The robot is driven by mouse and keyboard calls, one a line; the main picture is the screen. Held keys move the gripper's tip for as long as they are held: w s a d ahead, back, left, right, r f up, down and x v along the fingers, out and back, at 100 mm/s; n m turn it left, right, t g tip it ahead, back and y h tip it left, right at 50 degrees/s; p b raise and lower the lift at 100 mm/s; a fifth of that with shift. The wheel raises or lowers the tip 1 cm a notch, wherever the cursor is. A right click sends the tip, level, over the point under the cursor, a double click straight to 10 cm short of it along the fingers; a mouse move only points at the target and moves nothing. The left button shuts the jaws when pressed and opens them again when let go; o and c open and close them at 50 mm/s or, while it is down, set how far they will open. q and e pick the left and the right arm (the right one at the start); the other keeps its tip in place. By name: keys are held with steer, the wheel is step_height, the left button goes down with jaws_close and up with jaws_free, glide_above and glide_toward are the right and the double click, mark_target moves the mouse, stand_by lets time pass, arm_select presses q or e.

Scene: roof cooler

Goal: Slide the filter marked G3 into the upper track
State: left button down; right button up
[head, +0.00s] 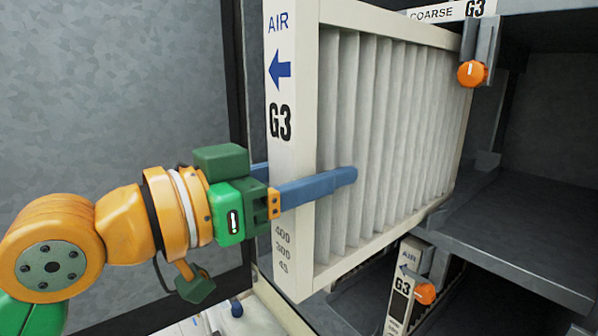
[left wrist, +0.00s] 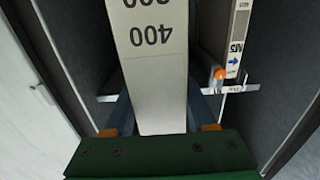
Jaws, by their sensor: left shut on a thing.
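A tall pleated filter (head: 385,140) with a cream frame fills the middle of the head view. Its near edge reads AIR, a blue arrow pointing left, and G3. My left gripper (head: 305,180) is shut on it, one blue finger across the pleated face and the other mostly hidden behind. The left wrist view shows the filter's edge (left wrist: 155,70) between both fingers. The upper track's label, COARSE G3 (head: 450,11), is at the top right, above the filter's far end. Whether that end sits in the track I cannot tell. My right gripper is not in view.
An orange knob (head: 472,74) hangs on a bracket by the filter's far upper corner. Below stands another G3 filter (head: 401,298) with its own orange knob (head: 425,294). Grey shelves (head: 520,225) lie right. A grey panel (head: 110,80) stands left.

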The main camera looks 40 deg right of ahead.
arm_select(q)
steer(key=shift+d, duration=2.2)
